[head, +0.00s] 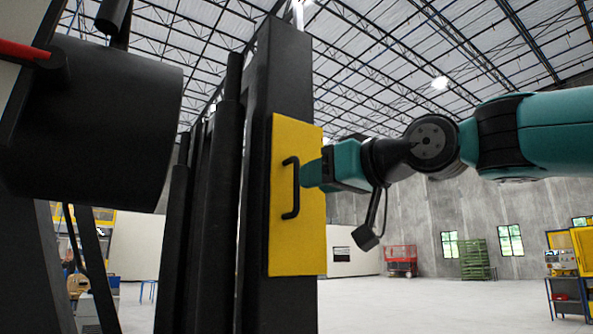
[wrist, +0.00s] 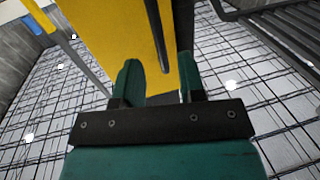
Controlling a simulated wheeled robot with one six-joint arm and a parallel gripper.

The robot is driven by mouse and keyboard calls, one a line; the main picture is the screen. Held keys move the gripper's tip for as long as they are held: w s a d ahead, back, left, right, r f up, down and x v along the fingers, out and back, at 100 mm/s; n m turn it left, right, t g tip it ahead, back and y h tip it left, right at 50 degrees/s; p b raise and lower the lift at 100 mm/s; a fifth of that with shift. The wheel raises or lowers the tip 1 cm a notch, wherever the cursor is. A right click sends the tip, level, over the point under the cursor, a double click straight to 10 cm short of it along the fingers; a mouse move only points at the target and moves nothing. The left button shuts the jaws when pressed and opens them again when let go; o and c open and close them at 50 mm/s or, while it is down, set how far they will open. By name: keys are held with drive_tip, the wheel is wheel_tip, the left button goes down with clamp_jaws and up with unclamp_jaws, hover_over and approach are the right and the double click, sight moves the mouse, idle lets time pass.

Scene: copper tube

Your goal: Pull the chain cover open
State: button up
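The chain cover is a flat yellow panel (head: 312,235) on a tall black post in the head view; it also fills the upper middle of the wrist view (wrist: 100,30). A black bar handle (head: 291,212) stands upright on its face and shows as a dark bar in the wrist view (wrist: 157,35). My gripper (head: 308,174) is teal and reaches in from the right at the handle's height. In the wrist view its two fingers (wrist: 159,80) are spread apart, with the handle's end between them and gaps visible on both sides. Contact with the handle cannot be made out.
Black vertical columns (head: 208,200) stand left of the cover, and a large dark cylinder (head: 95,125) is at the far left. A red cart (head: 401,260) and green stacked pallets (head: 474,262) are far behind. The floor (head: 430,305) to the right is open.

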sight(296, 205)
drive_tip(key=shift+p+x, duration=1)
drive_tip(key=shift+x, duration=1.8)
clamp_jaws()
